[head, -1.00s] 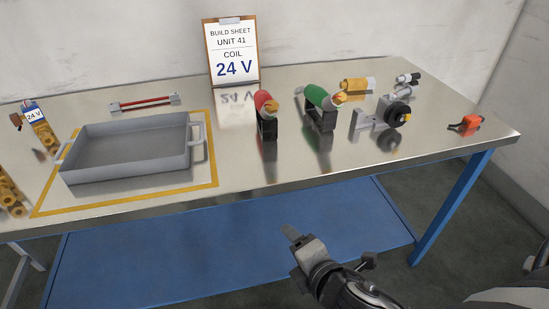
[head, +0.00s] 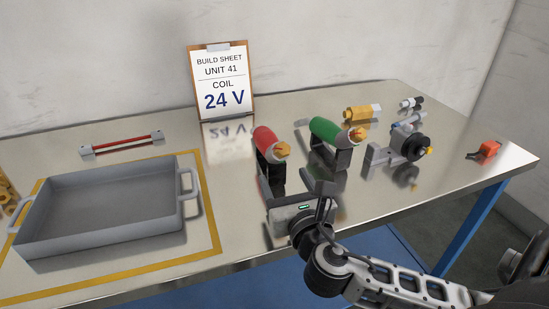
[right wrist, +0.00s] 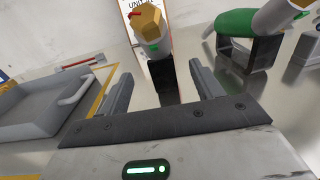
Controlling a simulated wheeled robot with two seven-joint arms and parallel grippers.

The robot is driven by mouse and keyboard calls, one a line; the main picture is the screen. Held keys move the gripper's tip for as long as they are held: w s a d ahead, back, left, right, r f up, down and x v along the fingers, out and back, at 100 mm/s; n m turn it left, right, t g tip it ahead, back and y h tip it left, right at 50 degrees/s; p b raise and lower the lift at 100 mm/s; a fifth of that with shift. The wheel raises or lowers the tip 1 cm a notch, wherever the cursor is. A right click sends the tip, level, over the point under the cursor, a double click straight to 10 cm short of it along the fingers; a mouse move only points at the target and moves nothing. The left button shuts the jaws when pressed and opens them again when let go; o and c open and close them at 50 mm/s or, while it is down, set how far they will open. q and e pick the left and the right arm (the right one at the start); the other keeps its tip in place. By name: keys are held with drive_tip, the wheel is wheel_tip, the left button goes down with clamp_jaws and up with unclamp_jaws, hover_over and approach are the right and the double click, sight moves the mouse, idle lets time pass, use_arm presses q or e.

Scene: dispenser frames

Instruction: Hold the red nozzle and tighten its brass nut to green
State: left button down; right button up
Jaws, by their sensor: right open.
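The red nozzle (head: 266,138) sits tilted on a black stand (head: 272,177) near the middle of the table. Its brass nut (head: 284,151) faces right and toward me. In the right wrist view the brass nut (right wrist: 147,22) is at the top, hiding most of the red body, with a small green mark on the pale collar below it. My right gripper (head: 296,195) is in front of the nozzle, near the table's front edge. In the right wrist view its fingers (right wrist: 160,70) are apart and empty, with the stand beyond the gap. My left gripper is not in view.
A green nozzle (head: 327,131) on its own stand is close on the right. A grey tray (head: 186,182) stands on the left. The build sheet (head: 222,85), reading 24 V, stands behind. A grey fixture (head: 405,146) and an orange item (head: 486,150) are further right.

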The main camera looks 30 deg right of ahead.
sight(276, 163)
drive_tip(key=x, duration=0.8)
drive_tip(key=shift+w, duration=0.25)
clamp_jaws()
idle(0.6)
